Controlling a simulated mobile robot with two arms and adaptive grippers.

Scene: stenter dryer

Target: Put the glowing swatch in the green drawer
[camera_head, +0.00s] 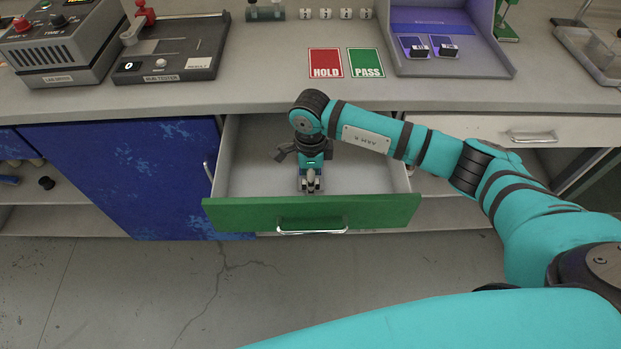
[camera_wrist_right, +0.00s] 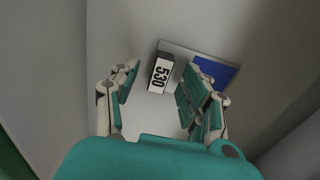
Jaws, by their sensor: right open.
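The green drawer (camera_head: 360,211) is pulled out below the counter, with its green front facing me and a grey inside. My right gripper (camera_head: 311,187) points down inside it. In the right wrist view, a swatch card (camera_wrist_right: 216,72) with a blue patch lies on the drawer floor, carrying a block (camera_wrist_right: 160,74) labelled 530. My right gripper (camera_wrist_right: 160,88) is open, with a finger on each side of that block. Contact is not clear. No glow shows on this swatch here. My left gripper is not in view.
A purple-lit booth (camera_head: 437,60) on the counter holds two swatches with dark blocks (camera_head: 447,50). Red HOLD (camera_head: 325,63) and green PASS (camera_head: 366,63) cards lie left of it. A rub tester (camera_head: 175,55) stands further left. A blue cabinet door (camera_head: 125,170) is beside the drawer.

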